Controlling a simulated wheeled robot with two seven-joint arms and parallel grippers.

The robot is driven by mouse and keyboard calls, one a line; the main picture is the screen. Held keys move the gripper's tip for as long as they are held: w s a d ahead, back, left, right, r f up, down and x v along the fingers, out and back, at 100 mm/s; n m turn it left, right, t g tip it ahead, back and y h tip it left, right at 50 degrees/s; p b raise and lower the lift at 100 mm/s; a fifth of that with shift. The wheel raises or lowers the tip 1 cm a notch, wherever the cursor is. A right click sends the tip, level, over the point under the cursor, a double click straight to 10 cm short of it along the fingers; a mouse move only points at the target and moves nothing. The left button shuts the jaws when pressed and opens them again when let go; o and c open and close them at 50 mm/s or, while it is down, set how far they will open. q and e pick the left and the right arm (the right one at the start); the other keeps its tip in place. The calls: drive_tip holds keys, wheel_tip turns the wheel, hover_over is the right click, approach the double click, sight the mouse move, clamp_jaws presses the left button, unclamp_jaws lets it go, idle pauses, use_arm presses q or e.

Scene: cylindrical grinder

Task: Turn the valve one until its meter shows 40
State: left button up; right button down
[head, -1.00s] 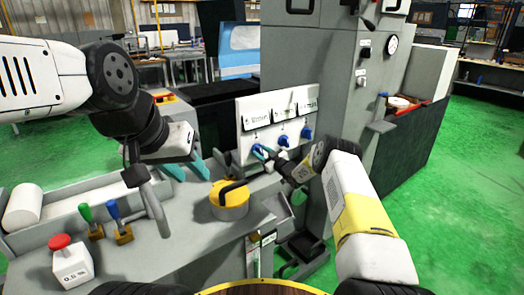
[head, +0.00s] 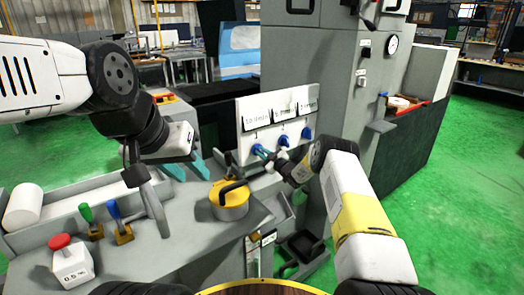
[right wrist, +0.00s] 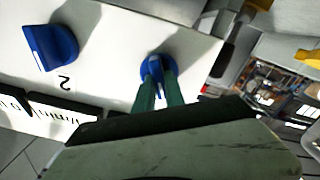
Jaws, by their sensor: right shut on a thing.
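A white panel (head: 243,152) carries three blue valve knobs in a row, each with a meter above it. Valve one (head: 258,150) is the leftmost; its meter (head: 257,118) shows a number in l/min too small to read surely. My right gripper (head: 266,153) is shut on valve one. In the right wrist view its green fingers (right wrist: 160,88) grip the blue knob (right wrist: 158,63) from both sides. Valve two (right wrist: 50,46) is beside it, marked 2.
A grey bench (head: 185,235) holds a yellow round piece with a black handle (head: 230,200), green and blue levers (head: 112,210), and a red button box (head: 70,262). A tall grey machine cabinet (head: 315,75) stands behind my right arm. Green floor is clear at right.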

drive_tip(key=shift+s+a+f+n, duration=0.1)
drive_tip(key=shift+f+n, duration=0.1)
drive_tip(key=shift+n, duration=3.2)
drive_tip(key=shift+w+d+f+n, duration=0.1)
drive_tip(key=shift+f+n, duration=0.05)
drive_tip(key=shift+n, duration=3.25)
drive_tip(key=shift+s+a+f+n, duration=0.1)
drive_tip(key=shift+f+n, duration=0.1)
drive_tip(key=shift+n, duration=3.2)
drive_tip(key=c, duration=1.4)
unclamp_jaws()
drive_tip(key=v, duration=0.7)
drive_tip(key=shift+s+d, duration=0.25)
drive_tip(key=shift+s, duration=0.05)
